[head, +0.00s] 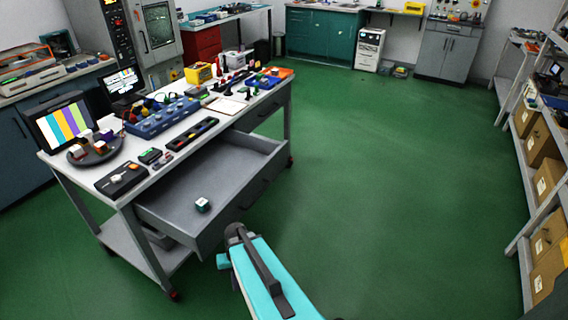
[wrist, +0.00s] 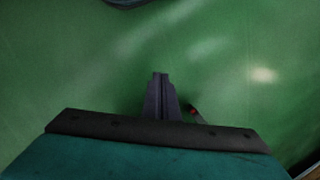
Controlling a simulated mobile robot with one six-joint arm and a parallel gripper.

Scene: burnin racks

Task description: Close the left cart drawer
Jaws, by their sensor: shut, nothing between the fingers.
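The left cart drawer (head: 172,207) is pulled far out of the cart (head: 130,204) in the head view. Its grey front panel (head: 246,203) faces right, toward the open floor. A small teal and white box (head: 202,204) lies in the drawer, which is otherwise mostly bare. My gripper (wrist: 160,75) is shut and empty in the wrist view, above green floor. In the head view my teal arm reaches up to just off the drawer front's near corner. The fingertips are not clear there, and I cannot tell whether they touch the drawer.
The cart top holds a monitor (head: 65,127), a blue bin rack (head: 162,118) and small parts. The cart's other drawer (head: 262,108) looks shut. Shelves (head: 532,205) with cardboard boxes line the right side. The green floor (head: 400,180) between is clear.

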